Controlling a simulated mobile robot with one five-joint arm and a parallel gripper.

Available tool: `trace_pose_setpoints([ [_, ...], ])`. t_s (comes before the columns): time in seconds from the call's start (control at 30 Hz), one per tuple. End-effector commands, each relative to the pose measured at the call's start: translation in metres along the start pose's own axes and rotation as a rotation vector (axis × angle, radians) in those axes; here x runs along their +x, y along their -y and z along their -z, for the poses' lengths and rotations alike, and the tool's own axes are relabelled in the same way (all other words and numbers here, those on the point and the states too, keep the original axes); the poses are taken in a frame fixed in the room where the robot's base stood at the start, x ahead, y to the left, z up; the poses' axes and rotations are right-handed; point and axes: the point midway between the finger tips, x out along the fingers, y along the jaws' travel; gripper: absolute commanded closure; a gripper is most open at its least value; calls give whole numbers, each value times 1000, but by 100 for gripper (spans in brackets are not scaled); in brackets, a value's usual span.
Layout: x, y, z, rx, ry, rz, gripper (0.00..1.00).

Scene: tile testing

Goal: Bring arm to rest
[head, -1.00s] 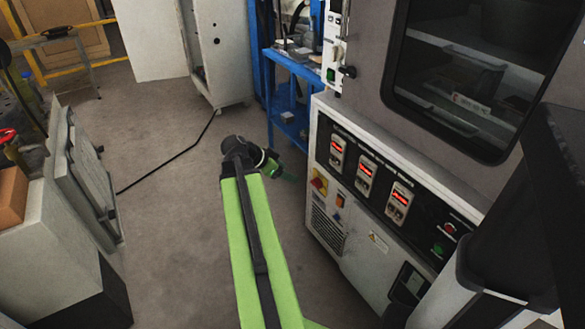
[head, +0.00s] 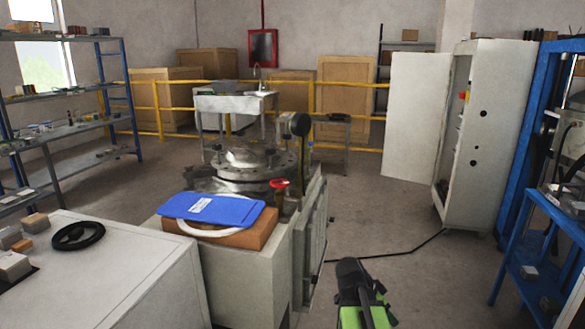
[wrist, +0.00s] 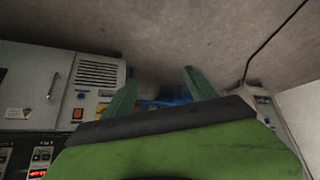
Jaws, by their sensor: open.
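My green arm (head: 365,300) shows at the bottom of the head view, right of centre, with its dark joint uppermost. My gripper itself is not seen there. In the wrist view, my gripper (wrist: 158,82) has its two green fingers spread apart with nothing between them. Beyond the fingers are bare floor and a blue thing that is partly hidden. The fingers touch nothing that I can see.
A control panel (wrist: 80,95) stands left in the wrist view. In the head view, a machine (head: 245,165) with a blue clipboard (head: 212,208) stands left of my arm. A white cabinet (head: 485,130) and blue rack (head: 520,235) stand right. Floor between is clear except for a black cable (head: 395,254).

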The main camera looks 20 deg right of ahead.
Motion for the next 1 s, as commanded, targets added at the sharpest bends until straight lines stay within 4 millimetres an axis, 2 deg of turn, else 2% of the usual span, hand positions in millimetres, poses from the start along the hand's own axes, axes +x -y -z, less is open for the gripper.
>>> trace_pose_setpoints([
  [0.03,-20,16,-37,-96,40,38,34],
  [0.1,-46,32,-88,-249,106,88,34],
  [0.2,-80,43,-156,-484,199,157,34],
  [0.3,-110,42,-213,-725,286,227,34],
  [0.4,-132,33,-256,-982,381,308,34],
  [0.57,-147,18,-283,-1314,480,438,34],
  [0.67,-150,15,-285,-1511,472,500,34],
  [0.7,-172,15,-269,-1498,473,496,34],
  [0.87,-211,14,-241,-1494,471,494,34],
  [1.0,-252,13,-212,-1493,470,493,34],
])
